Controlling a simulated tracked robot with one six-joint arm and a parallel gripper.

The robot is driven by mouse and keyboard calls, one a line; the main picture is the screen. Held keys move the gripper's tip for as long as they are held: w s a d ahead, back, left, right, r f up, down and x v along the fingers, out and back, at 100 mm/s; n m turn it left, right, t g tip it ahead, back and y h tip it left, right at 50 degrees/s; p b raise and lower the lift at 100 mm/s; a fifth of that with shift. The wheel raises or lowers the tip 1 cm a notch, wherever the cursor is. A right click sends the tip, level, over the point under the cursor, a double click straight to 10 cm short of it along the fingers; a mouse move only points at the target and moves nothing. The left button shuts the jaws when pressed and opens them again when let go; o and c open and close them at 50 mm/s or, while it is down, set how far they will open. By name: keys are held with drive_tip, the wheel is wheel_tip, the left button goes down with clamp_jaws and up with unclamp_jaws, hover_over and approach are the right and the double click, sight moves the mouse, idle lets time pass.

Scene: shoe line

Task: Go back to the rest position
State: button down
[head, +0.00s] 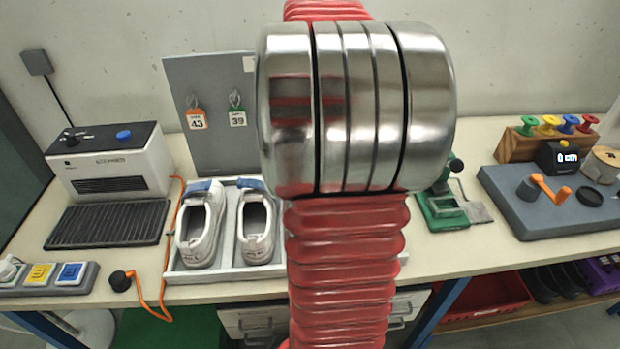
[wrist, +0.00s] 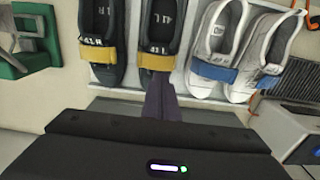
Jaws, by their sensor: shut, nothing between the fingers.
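My gripper (wrist: 160,100) shows in the wrist view as dark fingers closed together, with nothing visible between them. It points toward a white tray (wrist: 130,92) of shoes, near the yellow strap of a dark shoe. I cannot tell whether it touches anything. In the head view my red arm with its metal joint fills the middle and hides the gripper. White shoes with blue straps, a left one (head: 203,225) and a right one (head: 258,225), stand in the tray. Dark shoes with yellow straps, one (wrist: 103,40) beside another (wrist: 160,35), show in the wrist view.
A white machine (head: 112,160) with a dark grille mat (head: 108,222) stands at left. A grey board (head: 205,90) with tags 43 and 39 stands behind the tray. A green device (head: 445,208) and a grey crank board (head: 530,210) are at right. Red bins lie on a lower shelf.

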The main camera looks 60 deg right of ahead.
drive_tip(key=shift+r, duration=0.45)
idle(0.4)
drive_tip(key=s+a+f+n+t, duration=0.1)
drive_tip(key=a+n+t, duration=0.4)
drive_tip(key=a, duration=3.1)
drive_tip(key=s+n, duration=0.1)
drive_tip(key=n, duration=0.3)
drive_tip(key=shift+a+f+n+t, duration=0.15)
drive_tip(key=shift+a+n+t, duration=0.15)
drive_tip(key=shift+a+n, duration=0.1)
drive_tip(key=shift+s+d, duration=0.1)
